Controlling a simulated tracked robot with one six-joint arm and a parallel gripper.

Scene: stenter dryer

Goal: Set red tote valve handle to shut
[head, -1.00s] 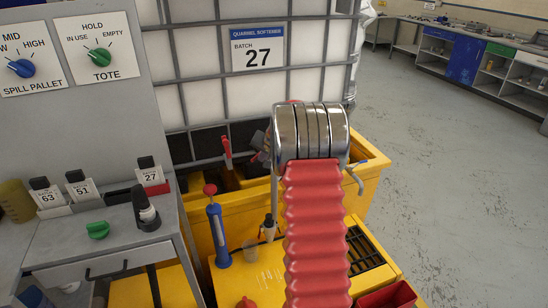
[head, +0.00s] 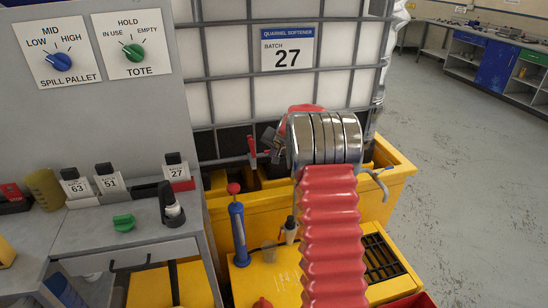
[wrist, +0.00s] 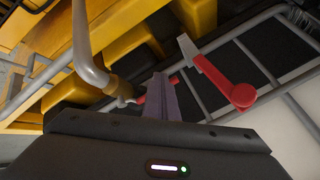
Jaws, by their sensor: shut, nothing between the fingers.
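A red lever handle (head: 252,147) hangs at the lower front of the caged tote labelled batch 27, left of my arm's end. In the wrist view a red lever (wrist: 226,82) with a round end and a pale tip lies right of the fingers, apart from them. A second red piece (wrist: 144,101) shows partly behind the fingers; I cannot tell which is the valve handle. My gripper (wrist: 164,92) is shut and empty. In the head view my gripper (head: 270,138) is small and mostly hidden by my metal wrist. The valve body is not clear.
A curved grey pipe (wrist: 84,45) stands close left of the fingers. The yellow spill pallet (head: 388,186) lies below the tote cage (head: 222,88). A blue pump with a red knob (head: 238,225) stands at the front. A grey bench (head: 145,240) is left; open floor lies right.

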